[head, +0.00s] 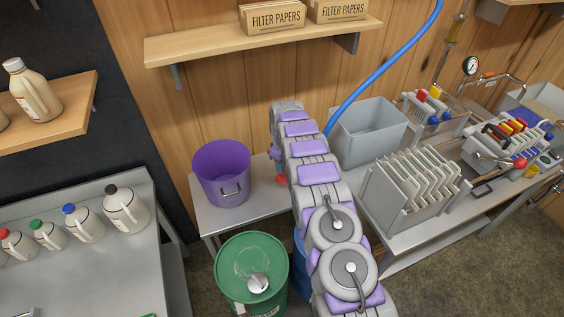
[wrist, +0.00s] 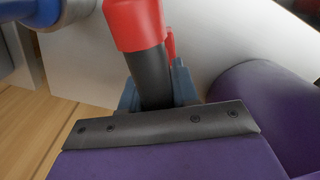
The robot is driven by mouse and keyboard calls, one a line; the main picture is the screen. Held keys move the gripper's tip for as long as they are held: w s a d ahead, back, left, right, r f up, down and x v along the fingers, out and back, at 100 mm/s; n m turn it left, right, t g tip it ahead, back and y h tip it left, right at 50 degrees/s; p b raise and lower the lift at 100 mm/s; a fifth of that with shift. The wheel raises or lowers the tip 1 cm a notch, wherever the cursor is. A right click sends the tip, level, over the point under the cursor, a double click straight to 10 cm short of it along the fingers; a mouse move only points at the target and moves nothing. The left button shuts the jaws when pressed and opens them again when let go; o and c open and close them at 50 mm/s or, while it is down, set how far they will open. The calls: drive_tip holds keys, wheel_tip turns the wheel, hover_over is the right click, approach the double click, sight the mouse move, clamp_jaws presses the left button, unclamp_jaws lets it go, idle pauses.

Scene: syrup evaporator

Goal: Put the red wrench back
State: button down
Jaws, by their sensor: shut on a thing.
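My gripper (wrist: 157,92) shows in the wrist view, with its blue-grey fingers on both sides of a dark shaft with a red upper part. I take this to be the red wrench (wrist: 135,25); its full shape is cut off by the frame. In the head view my arm hides most of the gripper. A small red patch (head: 281,179), probably part of the wrench, shows left of my arm, above the bench (head: 262,208) and right of the purple bucket (head: 222,172).
A grey bin (head: 370,132), a rack of pale plates (head: 405,190) and racks with coloured-handled items (head: 505,138) stand right of my arm. A green drum (head: 250,272) stands in front of the bench. A blue hose (head: 385,62) hangs above. A shelf (head: 215,42) runs along the wall.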

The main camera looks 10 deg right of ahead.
drive_tip(key=shift+a, duration=0.55)
drive_tip(key=shift+f, duration=0.55)
drive_tip(key=shift+c, duration=0.7)
unclamp_jaws()
drive_tip(key=shift+a, duration=0.15)
drive_tip(key=shift+r, duration=0.1)
drive_tip(key=shift+r+p, duration=1.25)
drive_tip(key=shift+r, duration=2.65)
